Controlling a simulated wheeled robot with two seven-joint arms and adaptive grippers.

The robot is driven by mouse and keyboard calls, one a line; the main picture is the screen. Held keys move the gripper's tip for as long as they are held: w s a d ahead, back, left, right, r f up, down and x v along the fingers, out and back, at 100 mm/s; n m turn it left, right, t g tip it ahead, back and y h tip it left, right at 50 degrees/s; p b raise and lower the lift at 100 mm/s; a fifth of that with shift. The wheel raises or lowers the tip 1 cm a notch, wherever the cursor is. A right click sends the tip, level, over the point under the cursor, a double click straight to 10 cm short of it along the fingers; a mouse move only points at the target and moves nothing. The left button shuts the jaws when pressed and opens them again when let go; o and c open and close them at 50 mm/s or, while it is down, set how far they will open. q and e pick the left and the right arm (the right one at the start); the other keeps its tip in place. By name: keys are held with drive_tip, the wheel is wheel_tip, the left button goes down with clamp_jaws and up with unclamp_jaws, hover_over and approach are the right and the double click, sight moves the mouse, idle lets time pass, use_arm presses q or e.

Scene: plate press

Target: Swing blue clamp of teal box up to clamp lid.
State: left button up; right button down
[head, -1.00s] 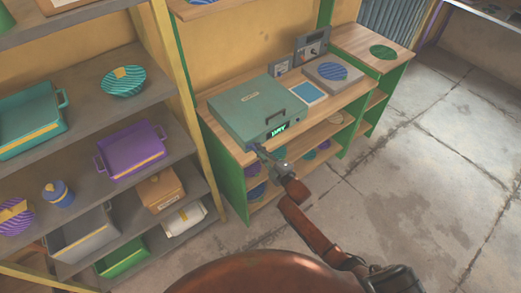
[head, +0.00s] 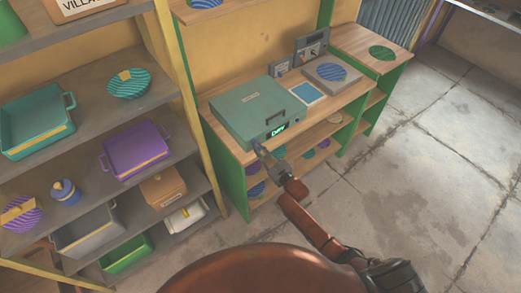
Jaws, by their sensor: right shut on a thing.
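The teal box (head: 242,114) sits on the wooden top of the green bench, its lid down flat. A dark handle and a small lit display (head: 278,130) are on its front side. My right gripper (head: 262,151) reaches up from below to the box's front left. It is shut on the blue clamp there, which the fingers mostly hide. How far up the clamp is cannot be made out. My left gripper is not in view.
A grey plate press (head: 324,76) with a blue striped disc and a white-and-blue pad (head: 307,93) stand right of the box. Shelves (head: 72,170) with trays and bowls are at left. The floor at right is clear.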

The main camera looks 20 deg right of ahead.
drive_tip(key=shift+m, duration=1.1)
drive_tip(key=c, duration=2)
unclamp_jaws()
drive_tip(key=shift+v, duration=6)
